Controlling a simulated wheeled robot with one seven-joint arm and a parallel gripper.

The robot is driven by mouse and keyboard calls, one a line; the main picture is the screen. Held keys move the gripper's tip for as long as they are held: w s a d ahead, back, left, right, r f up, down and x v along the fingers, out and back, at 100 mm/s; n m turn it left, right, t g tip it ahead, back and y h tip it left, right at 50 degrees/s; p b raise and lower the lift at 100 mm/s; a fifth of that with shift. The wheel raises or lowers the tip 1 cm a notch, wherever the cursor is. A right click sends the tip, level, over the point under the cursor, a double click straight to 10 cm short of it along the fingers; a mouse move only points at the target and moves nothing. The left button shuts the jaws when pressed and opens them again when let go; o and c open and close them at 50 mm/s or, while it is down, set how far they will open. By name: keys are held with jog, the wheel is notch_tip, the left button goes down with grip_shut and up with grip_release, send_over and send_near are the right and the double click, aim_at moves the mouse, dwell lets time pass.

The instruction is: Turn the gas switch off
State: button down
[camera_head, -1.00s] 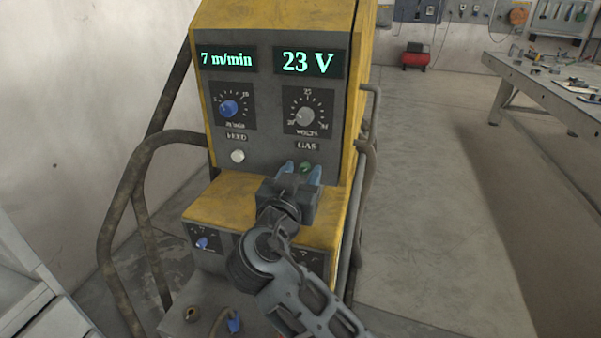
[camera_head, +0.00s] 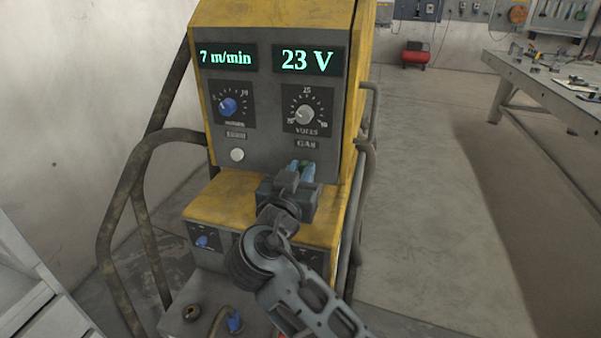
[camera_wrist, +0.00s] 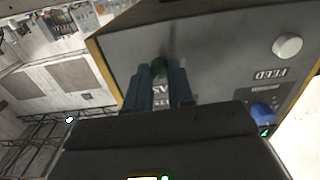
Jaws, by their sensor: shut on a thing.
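The white FEED button (camera_head: 237,155) is left of the gas switch. Above are the blue feed dial (camera_head: 228,106) and the grey volts dial (camera_head: 304,113). Displays read 7 m/min and 23 V. A bent rail (camera_head: 130,180) runs along the left.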

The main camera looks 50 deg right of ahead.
jog(key=shift+n, duration=0.3)
jog(key=n+p, duration=0.1)
jog(key=n, duration=0.2)
jog(key=shift+r+n, duration=0.1)
jog(key=shift+n, duration=0.2)
jog(key=n+p, duration=0.3)
jog(key=n, duration=0.1)
jog(key=shift+n, duration=0.4)
jog(key=n+p, duration=0.3)
jog(key=n, duration=0.1)
jog(key=shift+w, duration=0.1)
jog(key=shift+a+n+p, duration=0.1)
jog(key=shift+n+p, duration=1.65)
jog(key=shift+n, duration=0.65)
jog(key=shift+f, duration=0.25)
jog(key=c, duration=1)
grip_release()
